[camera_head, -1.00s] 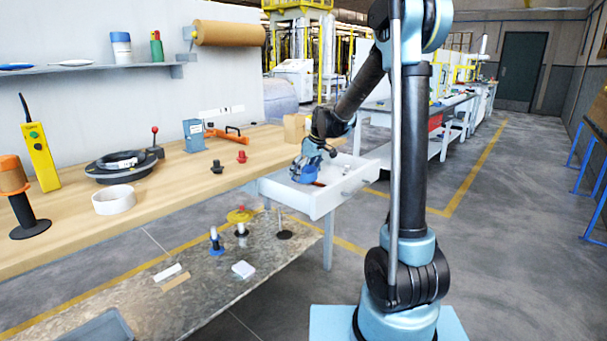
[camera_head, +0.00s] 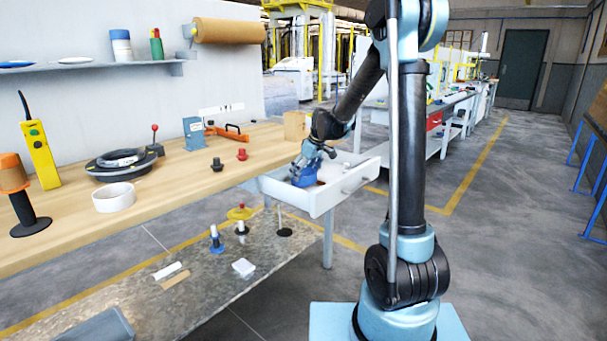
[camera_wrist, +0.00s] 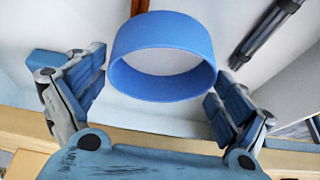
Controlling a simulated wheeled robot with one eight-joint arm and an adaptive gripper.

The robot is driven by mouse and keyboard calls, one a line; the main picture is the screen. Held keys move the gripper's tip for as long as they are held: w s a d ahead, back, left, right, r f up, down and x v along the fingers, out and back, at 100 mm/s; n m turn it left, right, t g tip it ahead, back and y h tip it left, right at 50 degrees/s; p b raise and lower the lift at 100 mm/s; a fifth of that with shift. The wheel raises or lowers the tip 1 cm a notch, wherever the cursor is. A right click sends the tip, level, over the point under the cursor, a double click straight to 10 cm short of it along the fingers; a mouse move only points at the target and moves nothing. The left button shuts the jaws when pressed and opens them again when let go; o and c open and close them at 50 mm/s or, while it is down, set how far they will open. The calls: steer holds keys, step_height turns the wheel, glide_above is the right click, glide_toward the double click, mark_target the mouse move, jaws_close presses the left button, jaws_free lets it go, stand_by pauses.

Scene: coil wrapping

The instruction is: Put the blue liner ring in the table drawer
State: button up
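The blue liner ring (camera_wrist: 162,88) is a smooth, wide band. In the wrist view it lies between the two fingers of my gripper (camera_wrist: 158,92), with one finger close to each side. I cannot tell whether the fingers press on it. In the head view my gripper (camera_head: 311,164) reaches down into the open, white table drawer (camera_head: 322,203). The ring shows there as a blue patch (camera_head: 307,176) low inside the drawer, partly hidden by my fingers. I cannot tell whether it touches the drawer floor.
The wooden workbench (camera_head: 225,178) stands left of the drawer, with a tan block (camera_head: 295,126) near its end. A dark rod (camera_wrist: 268,35) shows at the upper right in the wrist view. A low shelf (camera_head: 215,285) lies below.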

stand_by(0.4)
steer(key=shift+r, duration=0.65)
steer(key=v, duration=1.1)
steer(key=s+d+m, duration=0.2)
steer(key=s+d, duration=0.5)
steer(key=s, duration=0.2)
steer(key=s+d+f+m+h, duration=0.1)
steer(key=s+d+f, duration=0.3)
steer(key=s, duration=0.5)
steer(key=s+d+f+m+h, duration=0.1)
steer(key=s+d+f+m, duration=0.3)
steer(key=s, duration=0.6)
steer(key=s+d+f+m+h, duration=0.1)
steer(key=s+d+f+m, duration=0.2)
steer(key=s, duration=0.7)
step_height(320, 180, down, 4)
steer(key=shift+d+g+h, duration=0.3)
steer(key=shift+d, duration=0.85)
